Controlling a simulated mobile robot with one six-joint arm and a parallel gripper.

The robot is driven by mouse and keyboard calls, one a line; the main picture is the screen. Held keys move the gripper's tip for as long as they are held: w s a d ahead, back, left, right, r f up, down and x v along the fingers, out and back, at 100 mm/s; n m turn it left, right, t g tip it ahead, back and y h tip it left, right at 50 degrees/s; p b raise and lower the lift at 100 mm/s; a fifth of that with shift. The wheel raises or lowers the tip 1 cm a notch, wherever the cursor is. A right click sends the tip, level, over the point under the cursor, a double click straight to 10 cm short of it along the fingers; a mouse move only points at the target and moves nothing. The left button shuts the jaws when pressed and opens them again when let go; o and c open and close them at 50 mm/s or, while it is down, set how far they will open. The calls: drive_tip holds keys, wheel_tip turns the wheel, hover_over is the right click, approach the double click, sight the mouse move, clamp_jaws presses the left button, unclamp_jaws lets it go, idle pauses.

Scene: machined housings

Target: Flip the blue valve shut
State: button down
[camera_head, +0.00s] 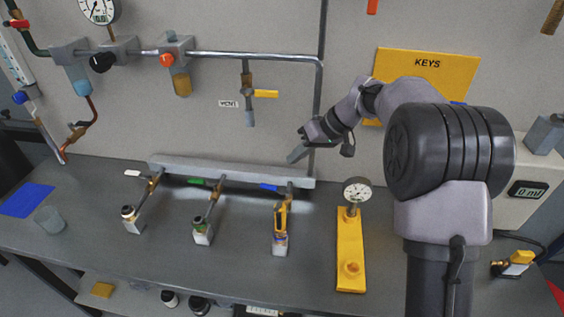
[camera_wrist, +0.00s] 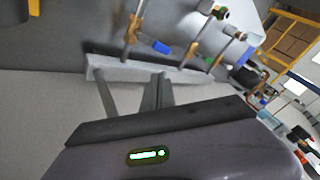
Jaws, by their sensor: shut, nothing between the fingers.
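The blue valve handle (camera_head: 269,187) is a small flat lever at the right end of the grey manifold bar (camera_head: 225,178). It lies crosswise to its brass-fitted branch and points left. In the wrist view the blue handle (camera_wrist: 161,47) shows beyond the bar, beside a brass fitting. My gripper (camera_head: 293,156) is shut and empty, above and behind the bar's right end, pointing down and left. In the wrist view my gripper's fingers (camera_wrist: 160,80) show near the bar, apart from the blue handle.
A green handle (camera_head: 198,181) and a white handle (camera_head: 132,173) sit on the other branches to the left. A yellow plate with a gauge (camera_head: 350,250) stands to the right. A vertical pipe (camera_head: 318,100) runs down the wall behind my gripper.

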drive_tip(key=p+v, duration=0.1)
drive_tip(key=v, duration=0.4)
drive_tip(key=shift+d+r, duration=0.25)
drive_tip(key=shift+r, duration=0.05)
drive_tip(key=shift+s, duration=0.1)
